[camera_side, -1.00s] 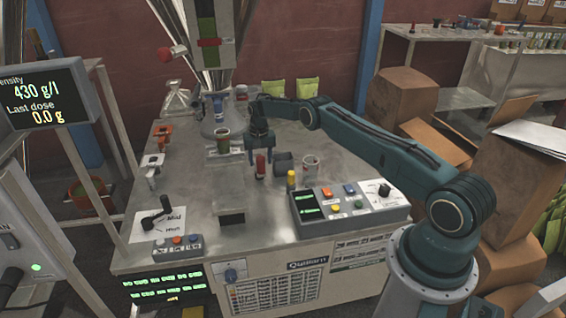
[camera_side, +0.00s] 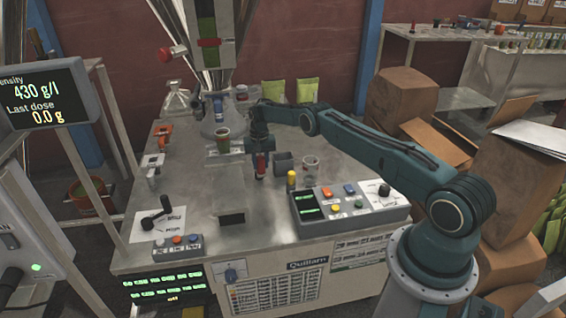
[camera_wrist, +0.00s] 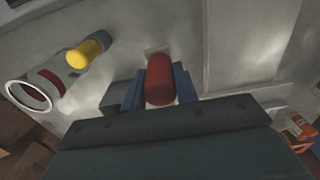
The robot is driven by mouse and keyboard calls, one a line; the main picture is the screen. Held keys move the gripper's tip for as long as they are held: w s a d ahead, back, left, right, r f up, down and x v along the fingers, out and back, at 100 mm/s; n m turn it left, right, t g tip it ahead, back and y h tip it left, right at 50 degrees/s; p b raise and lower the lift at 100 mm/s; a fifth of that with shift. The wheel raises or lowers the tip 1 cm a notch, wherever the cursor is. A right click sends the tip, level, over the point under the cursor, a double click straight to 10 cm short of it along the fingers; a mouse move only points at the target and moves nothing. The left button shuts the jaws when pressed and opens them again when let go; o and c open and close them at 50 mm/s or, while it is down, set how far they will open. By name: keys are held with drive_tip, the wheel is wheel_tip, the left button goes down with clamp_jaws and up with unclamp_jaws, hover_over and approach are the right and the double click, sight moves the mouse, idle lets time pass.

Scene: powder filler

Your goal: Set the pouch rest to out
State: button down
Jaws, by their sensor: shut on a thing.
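A red upright knob (camera_side: 261,170) stands on the steel table, left of a small dark grey box (camera_side: 285,162). My gripper (camera_side: 262,157) is low over the table, its fingers closed around the knob. In the wrist view, the rounded red knob (camera_wrist: 159,80) sits between my two blue fingers (camera_wrist: 160,88), touched on both sides. Its base is in a pale patch on the table. I see no readable label saying pouch rest, and I cannot tell from the picture which position it is in.
A yellow knob (camera_side: 291,179) and a clear cup (camera_side: 310,165) stand to the right. A button panel (camera_side: 345,205) is at the front right. A lever (camera_side: 152,218) is at the front left. The table around the square plate (camera_side: 231,205) is mostly clear.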

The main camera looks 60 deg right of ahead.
drive_tip(key=shift+s+a, duration=0.2)
drive_tip(key=shift+s, duration=0.05)
drive_tip(key=s+a, duration=1.5)
drive_tip(key=shift+s+a, duration=0.25)
idle(1.2)
drive_tip(key=shift+a, duration=0.1)
drive_tip(key=c, duration=1.2)
unclamp_jaws()
drive_tip(key=shift+s, duration=0.1)
drive_tip(key=shift+o, duration=0.6)
